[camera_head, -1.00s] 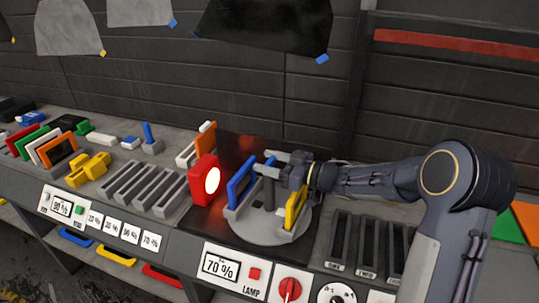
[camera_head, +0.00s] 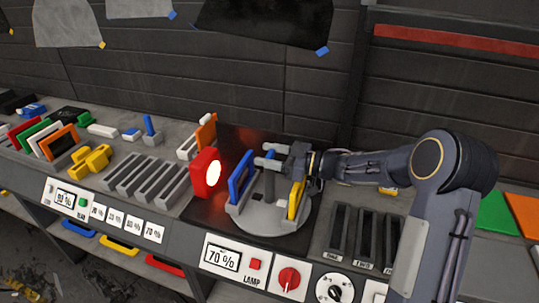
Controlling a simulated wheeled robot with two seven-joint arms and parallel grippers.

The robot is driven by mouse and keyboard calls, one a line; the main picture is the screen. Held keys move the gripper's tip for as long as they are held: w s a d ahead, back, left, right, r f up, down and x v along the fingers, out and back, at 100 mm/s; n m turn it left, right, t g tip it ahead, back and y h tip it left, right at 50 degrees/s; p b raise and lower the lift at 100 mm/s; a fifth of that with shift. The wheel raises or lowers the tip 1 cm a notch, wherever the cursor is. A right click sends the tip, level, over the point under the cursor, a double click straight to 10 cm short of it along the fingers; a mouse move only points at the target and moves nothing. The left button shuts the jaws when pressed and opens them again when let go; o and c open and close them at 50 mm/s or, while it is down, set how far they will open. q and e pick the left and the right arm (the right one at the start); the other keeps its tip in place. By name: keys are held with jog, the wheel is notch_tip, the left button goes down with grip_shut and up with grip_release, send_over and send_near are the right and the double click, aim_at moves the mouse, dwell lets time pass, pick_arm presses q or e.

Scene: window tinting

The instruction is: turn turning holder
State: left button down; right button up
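The turning holder is a round grey plate (camera_head: 265,222) on a dark base, with a blue frame (camera_head: 240,178) upright on its left and a yellow frame (camera_head: 295,200) upright on its right. My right gripper (camera_head: 268,155) reaches in from the right above the holder, with its two fingers apart and pointing left. A dark post (camera_head: 269,187) stands at the plate's middle, just below the fingers. I cannot tell whether the fingers touch it. My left gripper does not show.
A lit red lamp (camera_head: 206,173) stands left of the holder. Grey slotted racks (camera_head: 146,183) and several coloured frames (camera_head: 58,142) lie farther left. Dark slots (camera_head: 365,236) are at the right. The front panel has a 70 % display (camera_head: 221,257) and a red knob (camera_head: 289,279).

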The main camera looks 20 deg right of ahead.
jog(key=o, duration=0.4)
jog(key=shift+o, duration=0.2)
jog(key=b+v, duration=0.1)
jog(key=v, duration=0.6)
jog(key=shift+s+d+b, duration=0.25)
jog(key=shift+d+b, duration=0.05)
jog(key=shift+b, duration=0.1)
